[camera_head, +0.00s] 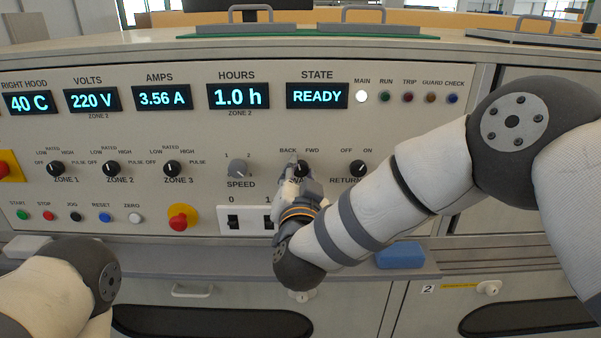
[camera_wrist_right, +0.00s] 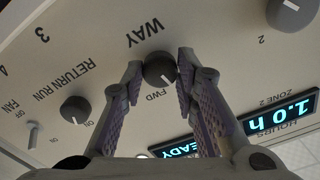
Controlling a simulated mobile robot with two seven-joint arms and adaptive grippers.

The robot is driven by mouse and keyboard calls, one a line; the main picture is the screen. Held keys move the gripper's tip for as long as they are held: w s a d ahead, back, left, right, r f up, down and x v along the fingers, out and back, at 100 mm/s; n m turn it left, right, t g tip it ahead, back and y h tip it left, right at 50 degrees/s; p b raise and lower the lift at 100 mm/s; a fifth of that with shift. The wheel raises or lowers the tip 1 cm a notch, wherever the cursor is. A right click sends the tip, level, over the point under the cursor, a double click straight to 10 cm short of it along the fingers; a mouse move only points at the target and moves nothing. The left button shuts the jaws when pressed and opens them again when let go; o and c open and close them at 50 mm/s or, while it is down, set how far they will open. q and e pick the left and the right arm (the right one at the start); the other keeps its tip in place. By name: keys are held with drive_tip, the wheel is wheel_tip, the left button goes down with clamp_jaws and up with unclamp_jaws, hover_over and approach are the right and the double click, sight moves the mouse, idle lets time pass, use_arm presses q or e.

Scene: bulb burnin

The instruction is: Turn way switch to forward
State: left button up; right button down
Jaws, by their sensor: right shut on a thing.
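The way switch (camera_head: 301,167) is a dark round knob on the panel under the labels BACK and FWD. My right gripper (camera_head: 299,177) is at it and covers much of it and its label in the head view. In the right wrist view, the knob (camera_wrist_right: 159,69) sits between the two fingers of my right gripper (camera_wrist_right: 160,76), which is shut on it. The BACK label is hidden in that view. My left gripper is out of view.
The speed knob (camera_head: 238,168) is left of the way switch and the return knob (camera_head: 358,168) is right of it. A red emergency button (camera_head: 181,217) and a rocker plate (camera_head: 229,220) sit lower. A blue block (camera_head: 400,255) lies on the ledge. The state display (camera_head: 317,95) reads READY.

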drive_tip(key=m, duration=0.4)
drive_tip(key=shift+m+p, duration=0.3)
drive_tip(key=shift+p, duration=0.1)
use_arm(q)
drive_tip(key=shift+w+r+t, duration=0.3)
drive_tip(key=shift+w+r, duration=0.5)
use_arm(e)
drive_tip(key=m, duration=0.4)
drive_tip(key=shift+f+m, duration=0.1)
drive_tip(key=shift+m, duration=0.2)
drive_tip(key=c, duration=1.2)
unclamp_jaws()
drive_tip(key=shift+c, duration=0.2)
drive_tip(key=s, duration=1.2)
